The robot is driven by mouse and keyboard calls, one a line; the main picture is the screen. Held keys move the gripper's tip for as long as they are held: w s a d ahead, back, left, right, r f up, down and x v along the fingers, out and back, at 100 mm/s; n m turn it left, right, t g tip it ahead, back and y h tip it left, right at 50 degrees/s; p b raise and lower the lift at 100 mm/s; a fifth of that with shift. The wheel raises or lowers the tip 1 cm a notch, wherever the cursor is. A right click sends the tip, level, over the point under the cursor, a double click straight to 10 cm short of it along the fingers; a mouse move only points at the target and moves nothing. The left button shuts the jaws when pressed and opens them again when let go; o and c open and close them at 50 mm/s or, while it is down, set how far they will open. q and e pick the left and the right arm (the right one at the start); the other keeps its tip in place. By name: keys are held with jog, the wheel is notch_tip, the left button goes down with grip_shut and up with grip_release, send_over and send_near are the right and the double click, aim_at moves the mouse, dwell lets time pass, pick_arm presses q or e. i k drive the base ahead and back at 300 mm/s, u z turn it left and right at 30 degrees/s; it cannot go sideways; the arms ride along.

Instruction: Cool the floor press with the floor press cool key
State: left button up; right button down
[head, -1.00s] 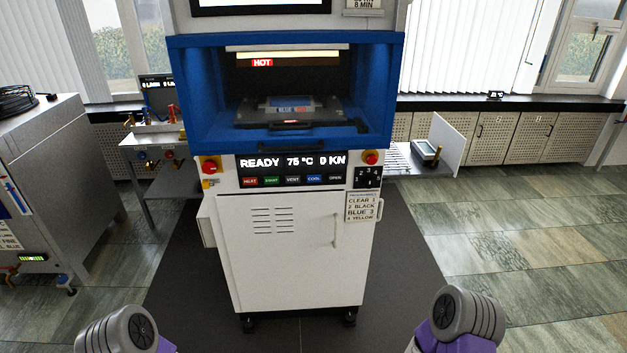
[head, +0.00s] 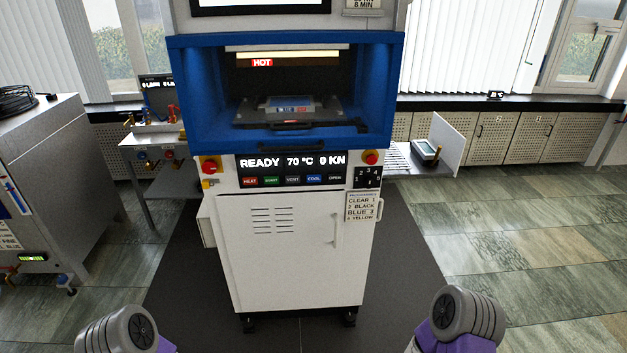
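The floor press (head: 290,250) stands straight ahead, a white cabinet with a blue open-fronted chamber (head: 393,100) on top. Its display (head: 292,162) reads READY, 70 °C, 0 KN. Below the display is a row of keys; the blue COOL key (head: 314,180) sits between VENT (head: 292,181) and OPEN (head: 335,179). A red HOT sign (head: 262,62) is lit inside the chamber, above a mould block (head: 290,104) on the lower platen. Parts of my two arms show at the bottom left and bottom right, well apart from the press. Neither gripper is in view.
A side bench (head: 150,140) with fittings stands left of the press, a shelf with a small meter (head: 427,150) right. A grey machine (head: 40,180) is at far left. The dark mat (head: 400,270) before the press is clear.

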aim_at(311, 178)
jog(key=z, duration=0.6)
jog(key=i, duration=0.7)
jog(key=z, duration=0.5)
jog(key=i, duration=0.8)
jog(key=u, duration=0.75)
jog(key=i, duration=0.35)
jog(key=u, duration=0.4)
